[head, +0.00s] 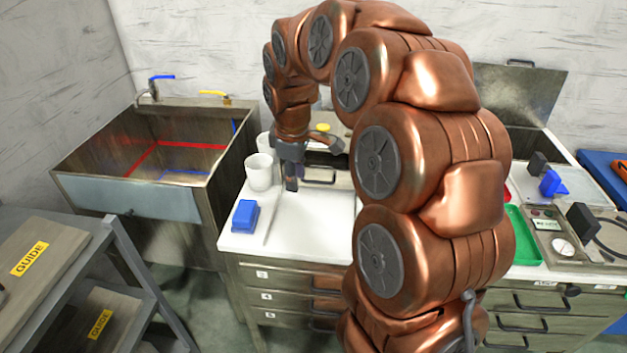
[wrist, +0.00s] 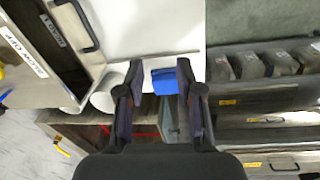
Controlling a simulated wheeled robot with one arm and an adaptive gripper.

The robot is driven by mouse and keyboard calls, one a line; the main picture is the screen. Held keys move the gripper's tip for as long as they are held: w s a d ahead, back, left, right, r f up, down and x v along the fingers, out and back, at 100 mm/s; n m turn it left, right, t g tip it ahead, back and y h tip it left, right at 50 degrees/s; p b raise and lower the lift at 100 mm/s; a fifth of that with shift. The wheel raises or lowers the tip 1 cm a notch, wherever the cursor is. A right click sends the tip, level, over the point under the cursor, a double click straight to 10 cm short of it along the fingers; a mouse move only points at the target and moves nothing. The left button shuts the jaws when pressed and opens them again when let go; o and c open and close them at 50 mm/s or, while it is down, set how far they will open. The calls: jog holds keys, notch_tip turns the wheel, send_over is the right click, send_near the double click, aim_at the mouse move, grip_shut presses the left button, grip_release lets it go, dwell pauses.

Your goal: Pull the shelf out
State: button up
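A grey rack stands at the lower left of the head view. It has an upper shelf (head: 52,238) and a lower shelf (head: 118,300), each with a yellow GUIDE label; which shelf the task means I cannot tell. Rack-like levels (wrist: 240,112) with yellow labels also show at the right of the wrist view, with several grey blocks on top. My gripper (head: 291,186) points down above the white worktop, away from the rack. In the wrist view my gripper (wrist: 158,68) has its fingers apart, with nothing held. The blue object beyond shows between them.
A blue box (head: 245,216) and white cups (head: 259,173) are on the worktop (head: 315,235), close to my gripper. Handled drawers (head: 290,283) are below. A sink (head: 125,190) stands behind the rack. A green tray (head: 523,235) lies at right.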

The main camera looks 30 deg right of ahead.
jog(key=n+b, duration=0.1)
jog(key=n, duration=0.1)
send_near(313, 181)
jog(key=shift+t+h, duration=0.3)
jog(key=shift+h, duration=0.1)
jog(key=shift+w+d+f+p, duration=0.1)
jog(key=shift+f+p, duration=0.2)
jog(key=shift+f, duration=1.7)
jog(key=shift+w+d+f+p, duration=0.15)
jog(key=shift+f+p, duration=0.15)
jog(key=shift+f, duration=1.7)
jog(key=shift+a, duration=0.1)
grip_shut()
